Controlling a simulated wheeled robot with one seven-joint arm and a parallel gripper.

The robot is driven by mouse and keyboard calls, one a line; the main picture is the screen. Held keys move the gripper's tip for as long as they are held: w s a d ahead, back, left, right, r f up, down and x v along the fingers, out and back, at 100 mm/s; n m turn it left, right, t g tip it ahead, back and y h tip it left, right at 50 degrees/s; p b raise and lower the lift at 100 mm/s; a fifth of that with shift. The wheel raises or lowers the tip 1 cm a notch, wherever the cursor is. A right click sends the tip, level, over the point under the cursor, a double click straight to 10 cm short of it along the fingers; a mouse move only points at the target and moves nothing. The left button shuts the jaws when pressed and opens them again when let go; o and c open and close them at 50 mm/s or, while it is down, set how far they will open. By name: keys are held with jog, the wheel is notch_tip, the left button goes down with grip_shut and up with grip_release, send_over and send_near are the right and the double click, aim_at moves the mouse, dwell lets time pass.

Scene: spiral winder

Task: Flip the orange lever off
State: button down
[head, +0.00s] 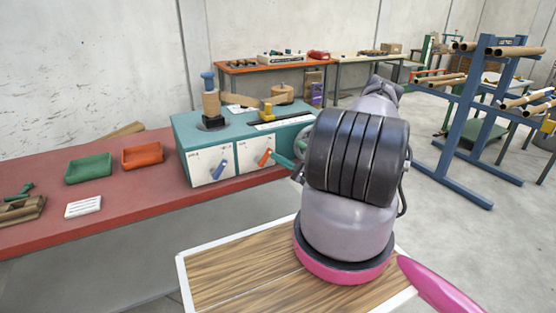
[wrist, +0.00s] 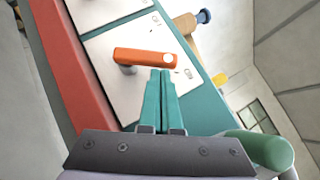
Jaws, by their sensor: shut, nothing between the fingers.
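The orange lever (head: 265,157) sits on the right white panel on the front of the teal winder box (head: 182,132). In the head view it is tilted. In the wrist view the orange lever (wrist: 146,57) lies across the picture just beyond my fingertips. My gripper (wrist: 160,72) is shut and empty, its teal fingers together. The tips are at or very near the lever's lower edge by its white-dotted end; I cannot tell whether they touch. In the head view my arm hides most of the gripper; a teal finger (head: 284,161) shows beside the lever.
A blue lever (head: 218,168) is on the left panel. A green tray (head: 89,169), an orange tray (head: 142,155) and a white slotted block (head: 83,206) lie on the red bench (head: 60,234). A green rounded part (wrist: 265,150) is close to my gripper's right.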

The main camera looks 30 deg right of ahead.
aim_at(267, 151)
jog(key=shift+a+r+n+g, duration=0.1)
jog(key=shift+r+n+g, duration=0.25)
jog(key=shift+n, duration=0.25)
jog(key=r+n+g, duration=0.1)
jog(key=a+r+n+g, duration=0.1)
jog(key=shift+a+n+h, duration=0.1)
jog(key=shift+n+h, duration=0.2)
jog(key=shift+h, duration=0.1)
jog(key=shift+a+r+n+g, duration=0.5)
jog(key=shift+a+r+g, duration=0.1)
jog(key=shift+a, duration=0.2)
jog(key=shift+a+r+n+g+h, duration=0.2)
jog(key=shift+a+n+g+h, duration=0.5)
jog(key=shift+n+h, duration=0.45)
jog(key=shift+s+a+n+g+h, duration=0.1)
jog(key=shift+a+n+g+h, duration=0.2)
jog(key=shift+a+n, duration=0.3)
jog(key=shift+a, duration=0.15)
